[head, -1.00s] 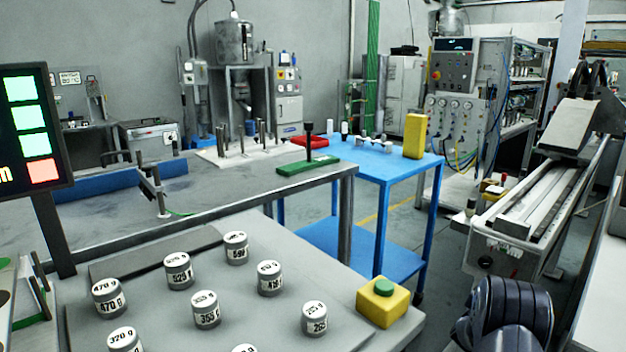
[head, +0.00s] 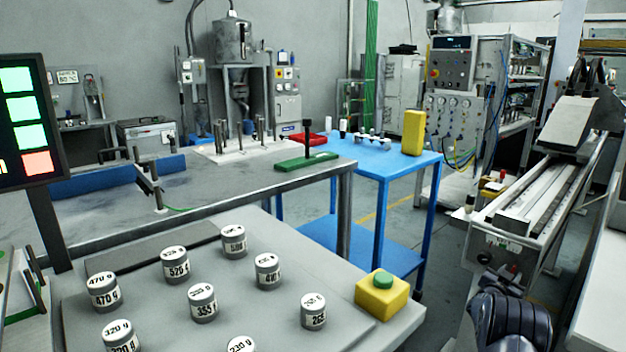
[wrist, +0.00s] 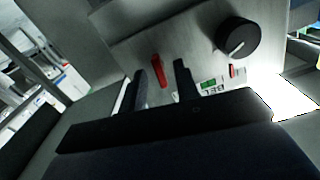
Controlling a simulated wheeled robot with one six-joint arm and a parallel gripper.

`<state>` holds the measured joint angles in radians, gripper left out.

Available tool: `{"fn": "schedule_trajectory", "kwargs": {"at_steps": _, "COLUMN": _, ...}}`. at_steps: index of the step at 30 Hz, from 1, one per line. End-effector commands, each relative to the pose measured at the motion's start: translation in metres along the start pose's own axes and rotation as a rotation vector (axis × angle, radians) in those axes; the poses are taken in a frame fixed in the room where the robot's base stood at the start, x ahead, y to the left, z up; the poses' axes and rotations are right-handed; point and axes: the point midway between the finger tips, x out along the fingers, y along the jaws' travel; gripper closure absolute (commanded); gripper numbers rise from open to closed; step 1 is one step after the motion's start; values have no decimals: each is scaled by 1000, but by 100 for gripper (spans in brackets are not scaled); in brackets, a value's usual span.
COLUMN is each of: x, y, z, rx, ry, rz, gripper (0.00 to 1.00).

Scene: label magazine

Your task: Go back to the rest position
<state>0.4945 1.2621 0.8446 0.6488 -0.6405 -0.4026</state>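My gripper (wrist: 162,80) shows in the wrist view as two dark fingers set apart, with nothing visible held between them. Behind the fingers is a grey panel with a red lever (wrist: 159,70) and a round black knob (wrist: 237,37). The red lever appears in the gap between the fingers, but I cannot tell how far behind them it is. In the head view only a dark part of my arm shows at the lower right; the gripper itself is out of that picture.
Several labelled grey weights (head: 203,303) stand on a grey plate in front. A yellow box with a green button (head: 382,294) sits at its right edge. A blue table (head: 385,165) stands behind, with a yellow block (head: 413,132) on it. A rail machine (head: 540,210) is at right.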

Motion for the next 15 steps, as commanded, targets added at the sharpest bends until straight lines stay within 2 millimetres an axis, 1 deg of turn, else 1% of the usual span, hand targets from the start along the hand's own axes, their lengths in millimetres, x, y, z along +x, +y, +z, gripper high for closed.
{"fn": "schedule_trajectory", "kwargs": {"at_steps": 15, "x": -2, "y": 0, "z": 2, "rx": 456, "ry": 0, "rz": 0, "gripper": 70}}
